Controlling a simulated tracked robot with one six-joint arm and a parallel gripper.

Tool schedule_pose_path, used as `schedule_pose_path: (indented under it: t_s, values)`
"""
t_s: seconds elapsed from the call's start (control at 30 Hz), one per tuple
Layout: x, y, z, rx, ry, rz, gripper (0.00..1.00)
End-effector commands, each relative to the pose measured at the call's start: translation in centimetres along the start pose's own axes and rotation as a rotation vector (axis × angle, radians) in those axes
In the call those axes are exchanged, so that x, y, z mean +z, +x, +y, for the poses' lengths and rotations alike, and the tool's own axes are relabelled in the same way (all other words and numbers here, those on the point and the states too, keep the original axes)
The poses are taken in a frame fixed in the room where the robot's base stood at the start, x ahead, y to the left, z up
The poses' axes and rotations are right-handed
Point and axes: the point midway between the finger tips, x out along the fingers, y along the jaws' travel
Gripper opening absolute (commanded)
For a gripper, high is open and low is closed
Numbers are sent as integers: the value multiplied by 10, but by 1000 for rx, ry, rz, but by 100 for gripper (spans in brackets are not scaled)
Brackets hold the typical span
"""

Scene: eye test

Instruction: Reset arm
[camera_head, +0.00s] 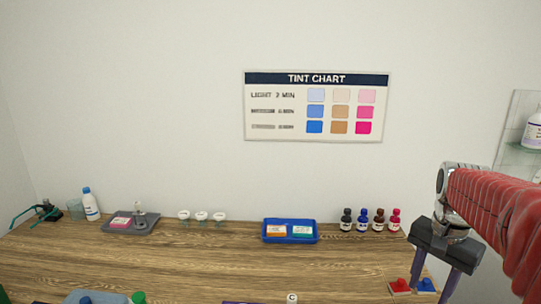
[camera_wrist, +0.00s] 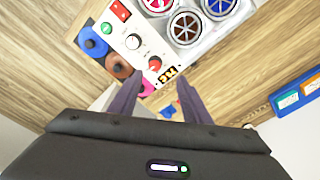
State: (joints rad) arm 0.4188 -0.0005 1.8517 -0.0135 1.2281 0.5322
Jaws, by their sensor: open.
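My red arm reaches in from the right in the head view. My gripper (camera_head: 433,283) hangs fingers-down over the right part of the wooden table. In the wrist view my gripper (camera_wrist: 159,82) has its two dark purple fingers apart, with nothing held between them. A white device (camera_wrist: 118,27) with knobs, buttons and a small display lies beyond the fingertips in that view. I cannot tell the gap between fingertips and device.
A blue tray (camera_head: 290,240) with two labelled packs stands mid-table, and several small bottles (camera_head: 362,220) stand right of it. A red piece (camera_head: 399,286) lies beside my fingers. A grey tray (camera_head: 148,229) and white bottle (camera_head: 91,205) stand left.

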Motion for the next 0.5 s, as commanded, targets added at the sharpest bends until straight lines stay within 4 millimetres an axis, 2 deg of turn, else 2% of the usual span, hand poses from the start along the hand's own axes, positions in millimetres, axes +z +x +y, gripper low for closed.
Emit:
schedule_pose_path:
  t_s: [0.5]
  values:
    - [106,9,-5,-91,-544,168,44]
